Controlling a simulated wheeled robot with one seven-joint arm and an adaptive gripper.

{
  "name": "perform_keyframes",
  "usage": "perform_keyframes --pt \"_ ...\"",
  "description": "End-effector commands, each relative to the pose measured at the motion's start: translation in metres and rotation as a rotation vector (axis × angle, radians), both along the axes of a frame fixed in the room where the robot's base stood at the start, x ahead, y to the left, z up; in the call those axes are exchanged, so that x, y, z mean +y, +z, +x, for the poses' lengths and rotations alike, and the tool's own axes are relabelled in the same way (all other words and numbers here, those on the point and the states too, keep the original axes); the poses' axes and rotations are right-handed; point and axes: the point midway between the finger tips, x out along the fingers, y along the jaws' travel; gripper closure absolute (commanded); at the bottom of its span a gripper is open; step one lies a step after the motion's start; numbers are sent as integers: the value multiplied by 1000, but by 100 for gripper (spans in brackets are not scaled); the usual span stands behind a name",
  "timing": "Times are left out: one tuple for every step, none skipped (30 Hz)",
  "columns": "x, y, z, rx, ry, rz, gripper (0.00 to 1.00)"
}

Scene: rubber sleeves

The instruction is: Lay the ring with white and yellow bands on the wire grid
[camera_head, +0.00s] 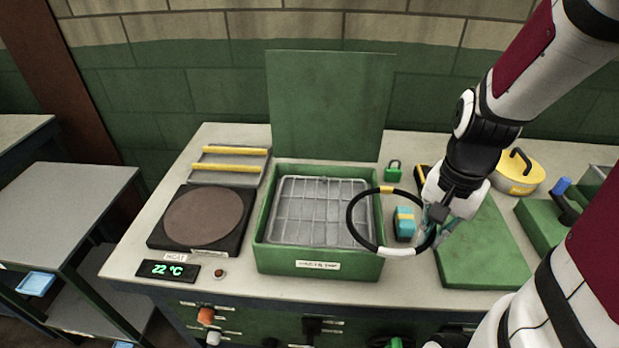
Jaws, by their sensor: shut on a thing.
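The ring (352,233) is thin and black with a white band at its lower right and a yellow band at its top. My gripper (432,232) is shut on the ring's right side and holds it up, tilted toward the camera. The ring's left part overlaps the right edge of an open green box in the picture. The wire grid (300,209) lies inside that box (275,262), and nothing shows lying on it. The grid's right edge is partly behind the ring. How high the ring is above the box is hard to tell.
The box's green lid (328,105) stands upright behind it. A round brown plate (204,214) on a black base is to the left, with a 22 °C display (168,270).

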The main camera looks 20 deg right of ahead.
Motion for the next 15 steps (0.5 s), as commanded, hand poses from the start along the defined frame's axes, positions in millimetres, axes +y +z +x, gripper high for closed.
perform_keyframes --pt "4 0 5 0 4 0 100" --pt "7 -1 9 0 5 0 100" --pt "12 -2 15 0 7 0 100" --pt "16 -2 20 0 8 1 100" --pt "20 -3 25 1 8 0 100" --pt "27 -4 33 1 9 0 100" --pt "31 -5 39 1 9 0 100" --pt "36 -5 44 0 9 1 100" --pt "42 -6 52 1 8 0 100" --pt "47 -7 58 1 7 0 100" --pt "52 -8 63 0 9 1 100" --pt "57 -9 71 1 8 0 100" --pt "62 -9 77 0 7 1 100" --pt "67 -10 82 0 8 1 100" --pt "72 -11 90 0 7 1 100"
